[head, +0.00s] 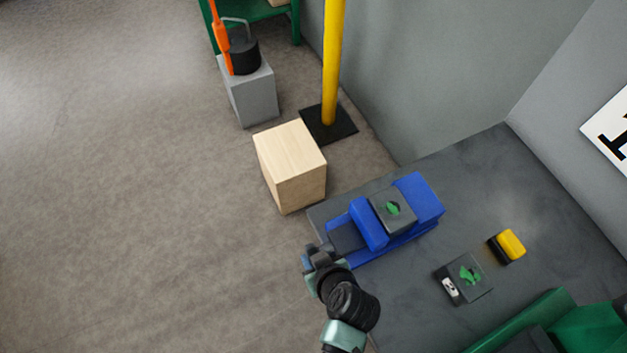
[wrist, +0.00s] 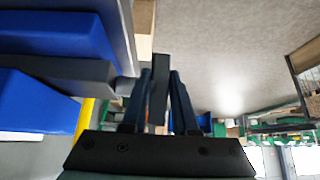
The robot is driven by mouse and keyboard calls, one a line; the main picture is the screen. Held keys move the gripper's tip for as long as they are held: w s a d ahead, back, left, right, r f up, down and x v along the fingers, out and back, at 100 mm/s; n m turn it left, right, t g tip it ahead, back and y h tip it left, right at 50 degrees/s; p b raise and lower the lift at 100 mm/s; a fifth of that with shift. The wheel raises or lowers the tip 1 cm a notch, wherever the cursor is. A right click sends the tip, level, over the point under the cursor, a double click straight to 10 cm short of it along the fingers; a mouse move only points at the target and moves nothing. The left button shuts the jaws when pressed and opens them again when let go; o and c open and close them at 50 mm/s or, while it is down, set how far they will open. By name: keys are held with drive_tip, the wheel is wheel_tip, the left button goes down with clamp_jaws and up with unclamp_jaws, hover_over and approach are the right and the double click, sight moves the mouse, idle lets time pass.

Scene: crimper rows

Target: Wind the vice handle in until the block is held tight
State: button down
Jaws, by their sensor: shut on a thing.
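The blue vice (head: 424,199) is on the dark grey bench. A dark grey block (head: 399,222) with a green mark on top sits between its two blue jaws. I cannot tell whether both jaws touch it. My gripper (head: 316,256) is at the vice's near left end, beyond the bench edge. In the wrist view my gripper (wrist: 160,85) is shut on the dark bar of the vice handle (wrist: 158,108), which stands between the two fingers. The blue vice body (wrist: 55,35) fills the left of that view. The handle is mostly hidden in the head view.
The bench (head: 400,305) also bears a second dark block with a green mark (head: 468,277) and a yellow-topped item (head: 510,244). A wooden box (head: 291,165), a yellow post (head: 332,70) and a grey pedestal (head: 250,95) stand beyond. The floor at left is clear.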

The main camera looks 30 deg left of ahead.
drive_tip(key=shift+y, duration=0.3)
drive_tip(key=c, duration=0.7)
unclamp_jaws()
drive_tip(key=shift+r, duration=0.1)
drive_tip(key=b+v, duration=0.2)
drive_tip(key=v, duration=1)
drive_tip(key=shift+s+d+r, duration=0.1)
drive_tip(key=shift+s+r, duration=0.15)
drive_tip(key=shift+s, duration=0.05)
